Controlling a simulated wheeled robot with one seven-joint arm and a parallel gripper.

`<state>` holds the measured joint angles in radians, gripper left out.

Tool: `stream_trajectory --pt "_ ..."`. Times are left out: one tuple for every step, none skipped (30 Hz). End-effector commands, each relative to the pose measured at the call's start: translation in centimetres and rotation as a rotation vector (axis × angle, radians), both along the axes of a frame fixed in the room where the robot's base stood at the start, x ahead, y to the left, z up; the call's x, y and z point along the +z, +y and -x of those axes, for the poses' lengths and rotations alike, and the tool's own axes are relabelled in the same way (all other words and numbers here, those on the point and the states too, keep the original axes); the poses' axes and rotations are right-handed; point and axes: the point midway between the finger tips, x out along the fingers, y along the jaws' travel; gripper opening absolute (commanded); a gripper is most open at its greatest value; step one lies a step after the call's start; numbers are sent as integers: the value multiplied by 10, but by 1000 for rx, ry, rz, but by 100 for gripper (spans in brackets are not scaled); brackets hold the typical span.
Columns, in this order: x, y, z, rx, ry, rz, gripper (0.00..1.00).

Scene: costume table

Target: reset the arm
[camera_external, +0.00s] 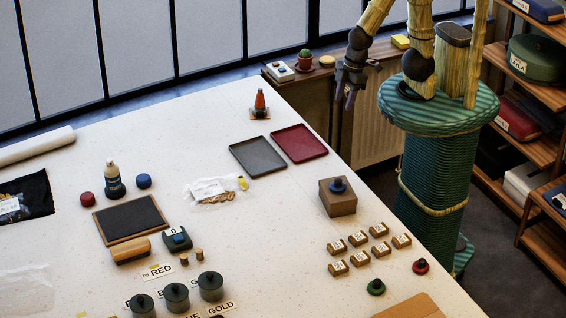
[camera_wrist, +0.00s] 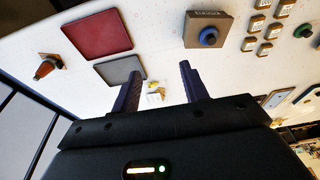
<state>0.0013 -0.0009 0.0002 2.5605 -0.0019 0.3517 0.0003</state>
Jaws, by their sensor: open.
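My gripper (camera_external: 347,92) is raised beyond the far right edge of the white table (camera_external: 300,215), near my column. In the wrist view my gripper (camera_wrist: 160,84) has its two dark fingers spread apart with nothing between them. The fingers are clear of the things on the table. The upper arm links show at the top of the external view, and their upper parts are cut off by the frame.
A red tray (camera_external: 299,143), a grey tray (camera_external: 257,156) and a small orange cone (camera_external: 260,104) are at the table's far end. A brown box with a blue knob (camera_external: 337,202) stands near the right edge. Shelves (camera_external: 505,120) stand behind my column.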

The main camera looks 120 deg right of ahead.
Motion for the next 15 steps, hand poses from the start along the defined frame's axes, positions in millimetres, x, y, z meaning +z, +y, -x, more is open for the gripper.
stream_trajectory --pt "-9 0 0 0 0 0 44" --pt "-14 0 0 0 0 0 44" --pt "-21 0 0 0 0 0 44" --pt "-26 0 0 0 0 0 44" --pt "-31 0 0 0 0 0 44" --pt "-36 0 0 0 0 -1 44" --pt "-39 0 0 0 0 -1 44" --pt "-40 0 0 0 -1 -1 44" --pt "-41 0 0 0 -1 -1 44" --pt "-41 0 0 0 -1 -1 44" --pt "-40 0 0 0 -1 -1 44" --pt "-39 0 0 0 -1 -1 44" --pt "-38 0 0 0 -1 -1 44" --pt "-38 0 0 0 -1 -1 44" --pt "-38 0 0 0 -1 -1 44"
